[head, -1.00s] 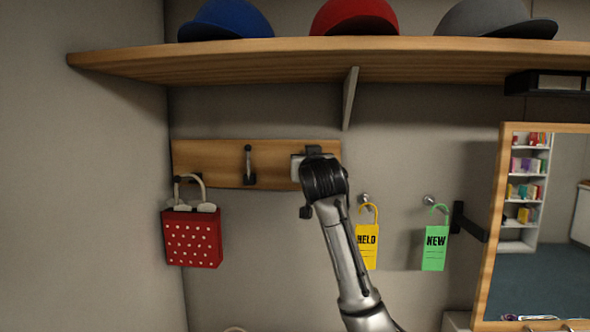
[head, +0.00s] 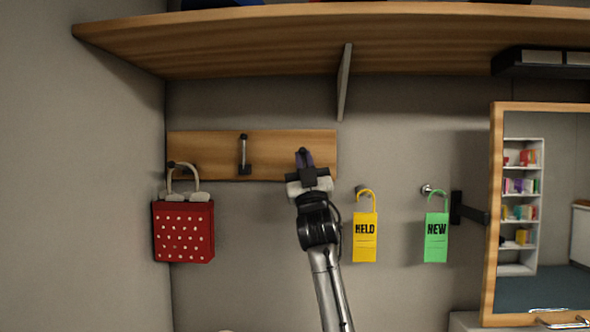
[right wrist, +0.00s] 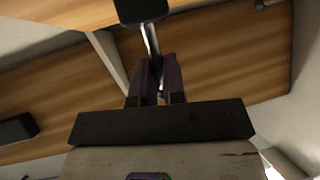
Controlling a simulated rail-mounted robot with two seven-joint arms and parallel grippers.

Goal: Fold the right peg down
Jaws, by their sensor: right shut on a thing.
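The wooden peg board (head: 205,142) is fixed to the back wall. My right gripper (head: 304,158) is at its right end, reaching up from below with its fingers against the board. In the right wrist view its dark fingers (right wrist: 156,82) are shut on the right peg (right wrist: 150,38), a thin metal rod running into a black block. In the head view the fingers hide most of this peg. The middle peg (head: 244,155) stands folded up, flat along the board. My left gripper is not in view.
A red dotted bag (head: 183,232) hangs at the board's left end. Yellow HELD (head: 365,240) and green NEW (head: 436,240) tags hang right of my arm. A shelf (head: 280,40) with a bracket (head: 344,85) is above. A mirror (head: 495,210) stands at right.

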